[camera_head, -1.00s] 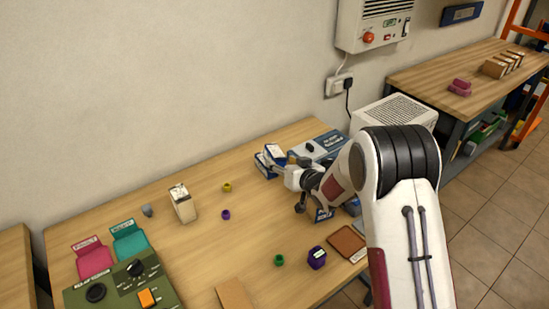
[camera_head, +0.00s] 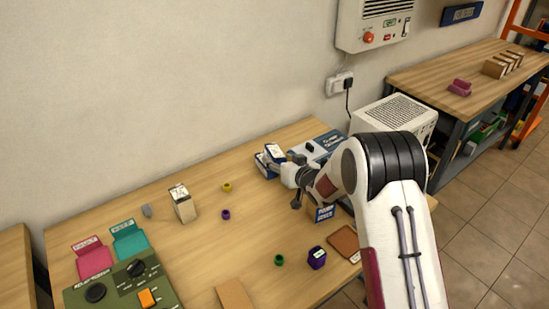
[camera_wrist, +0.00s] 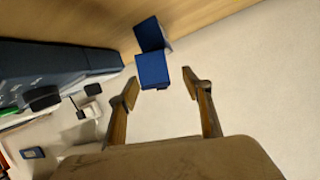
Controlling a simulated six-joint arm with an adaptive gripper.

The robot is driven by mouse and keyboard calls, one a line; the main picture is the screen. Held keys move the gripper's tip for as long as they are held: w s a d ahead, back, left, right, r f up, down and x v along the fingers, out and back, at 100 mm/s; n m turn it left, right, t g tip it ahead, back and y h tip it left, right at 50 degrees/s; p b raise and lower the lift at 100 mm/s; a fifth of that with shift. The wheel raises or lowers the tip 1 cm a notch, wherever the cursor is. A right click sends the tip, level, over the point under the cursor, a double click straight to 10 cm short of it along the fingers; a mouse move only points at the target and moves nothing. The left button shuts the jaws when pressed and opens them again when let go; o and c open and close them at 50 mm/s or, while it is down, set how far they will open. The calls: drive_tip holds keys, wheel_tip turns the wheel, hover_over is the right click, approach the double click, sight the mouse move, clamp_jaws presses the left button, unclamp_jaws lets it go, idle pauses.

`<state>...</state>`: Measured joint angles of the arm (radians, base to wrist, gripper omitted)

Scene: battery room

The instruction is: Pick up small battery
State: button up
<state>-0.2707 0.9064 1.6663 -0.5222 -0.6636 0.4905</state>
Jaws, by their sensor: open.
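I cannot tell for certain which thing is the small battery. Two blue blocks (camera_head: 268,164) with pale tops stand near the back of the bench, just left of my gripper (camera_head: 292,187). In the wrist view, a blue block (camera_wrist: 153,70) shows beyond and between the fingertips of my gripper (camera_wrist: 160,86), with another blue block (camera_wrist: 150,35) behind it. My gripper is open, and nothing is visibly held in it. A blue labelled box (camera_head: 325,213) is partly hidden by my arm. A dark purple block (camera_head: 317,258) with a pale label stands nearer the front.
A beige box (camera_head: 183,205), yellow ring (camera_head: 227,187), purple ring (camera_head: 226,214) and green ring (camera_head: 279,260) stand apart on the bench. A large blue-and-white case (camera_head: 317,145) is behind my gripper. A green control panel (camera_head: 120,290) is front left; bench middle is mostly clear.

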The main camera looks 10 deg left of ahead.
sight(275, 153)
idle(0.3)
drive_tip(key=shift+d+x, duration=0.25)
drive_tip(key=shift+x, duration=2.5)
drive_tip(key=shift+w+d+r, duration=0.1)
clamp_jaws()
drive_tip(key=shift+r, duration=0.1)
